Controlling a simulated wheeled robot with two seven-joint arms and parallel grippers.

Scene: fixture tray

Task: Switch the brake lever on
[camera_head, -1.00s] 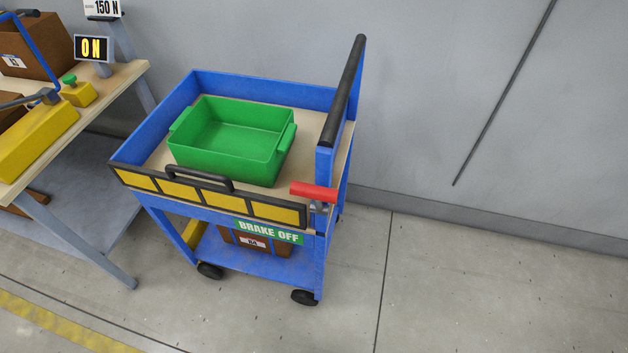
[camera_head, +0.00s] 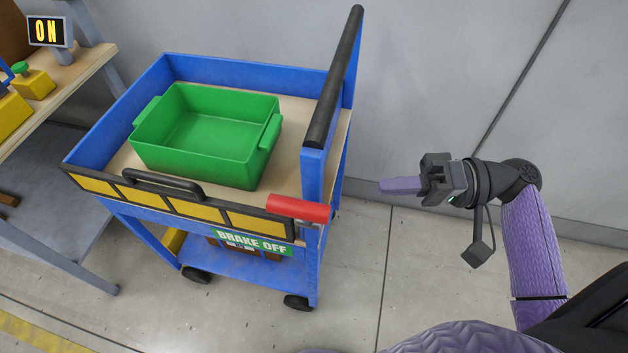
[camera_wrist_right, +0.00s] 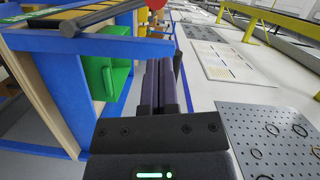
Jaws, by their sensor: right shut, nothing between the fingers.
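The brake lever (camera_head: 297,208) is a red handle at the front right corner of the blue cart (camera_head: 313,190). It lies nearly level, pointing left across the cart's front. A green sign (camera_head: 252,244) below it reads BRAKE OFF. My right gripper (camera_head: 384,186) is to the right of the cart, apart from the lever, with its purple fingers pointing left. In the right wrist view its fingers (camera_wrist_right: 161,88) are together and hold nothing. My left gripper is in neither view.
A green bin (camera_head: 206,137) stands on the cart's top. A black push bar (camera_head: 335,80) rises at the cart's right side. A workbench (camera_head: 62,82) with an ON display (camera_head: 46,31) is at the left. Clear floor (camera_head: 400,270) lies right of the cart.

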